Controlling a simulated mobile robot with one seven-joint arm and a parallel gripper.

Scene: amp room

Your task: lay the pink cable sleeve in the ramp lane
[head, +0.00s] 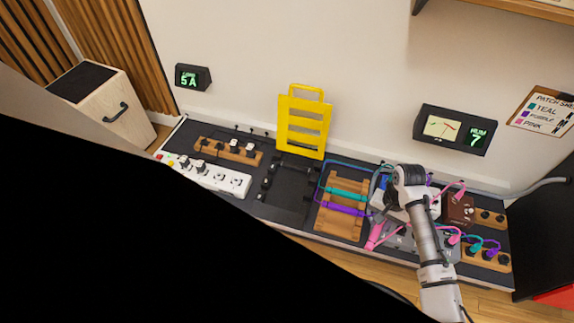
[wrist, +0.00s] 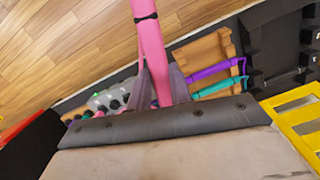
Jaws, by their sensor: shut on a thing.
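The pink cable sleeve (head: 376,236) is in my gripper (wrist: 158,88), which is shut on it; in the wrist view the sleeve (wrist: 151,45) stands out between the fingers, with a black tie around it. In the head view my gripper (head: 385,203) is just right of the wooden rack (head: 325,219), its fingers partly hidden by the arm. A black channelled base (head: 285,190), apparently the ramp, lies left of the rack. Its yellow slotted lid (head: 303,123) stands up behind it. I see no sleeve in the base.
The teal sleeve (head: 347,193) and purple sleeve (head: 345,209) lie across the rack. Pedals and plugged cables crowd the right, including a brown box (head: 459,211). A white power strip (head: 214,179) lies left of the black base. The wall rises close behind.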

